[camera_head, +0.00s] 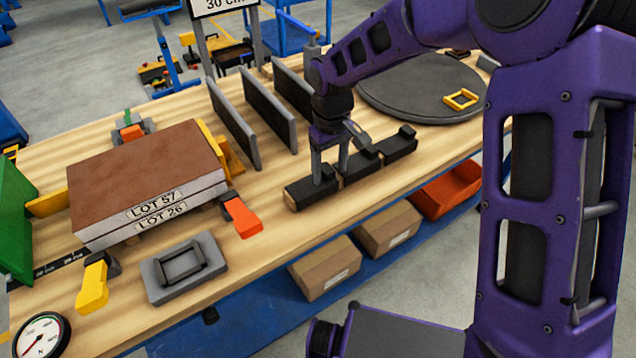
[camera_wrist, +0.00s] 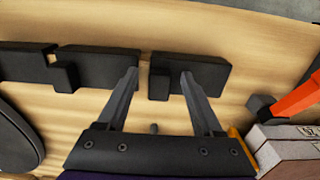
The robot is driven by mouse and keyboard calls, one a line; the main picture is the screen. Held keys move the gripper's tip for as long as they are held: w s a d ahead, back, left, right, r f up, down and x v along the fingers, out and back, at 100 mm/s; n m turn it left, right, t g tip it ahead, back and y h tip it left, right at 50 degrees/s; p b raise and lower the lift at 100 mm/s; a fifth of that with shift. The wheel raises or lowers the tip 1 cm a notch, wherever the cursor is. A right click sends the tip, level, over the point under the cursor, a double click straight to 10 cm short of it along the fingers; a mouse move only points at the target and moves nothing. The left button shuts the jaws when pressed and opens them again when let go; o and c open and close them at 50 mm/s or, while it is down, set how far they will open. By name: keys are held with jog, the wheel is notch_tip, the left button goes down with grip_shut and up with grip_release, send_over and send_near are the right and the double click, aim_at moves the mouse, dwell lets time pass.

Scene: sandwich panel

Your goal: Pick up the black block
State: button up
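Black blocks lie in a row near the front edge of the wooden table. In the head view the left block (camera_head: 303,194) and the middle block (camera_head: 357,174) are parted by a narrow gap, with another block (camera_head: 402,143) at the right end. In the wrist view these show as a right block (camera_wrist: 212,75), a middle block (camera_wrist: 92,72) and a left block (camera_wrist: 22,65). My gripper (camera_head: 330,172) is over the gap, fingers apart and pointing down. In the wrist view, its fingertips (camera_wrist: 159,73) overlap the middle and right blocks. I cannot tell whether they touch.
Grey upright plates (camera_head: 268,108) stand behind the blocks. A round dark disc (camera_head: 420,88) lies to the right. An orange-handled clamp (camera_head: 241,215) and stacked panels (camera_head: 148,180) are to the left. Cardboard boxes (camera_head: 325,268) and an orange bin (camera_head: 447,190) sit on the lower shelf.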

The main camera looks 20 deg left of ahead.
grip_shut()
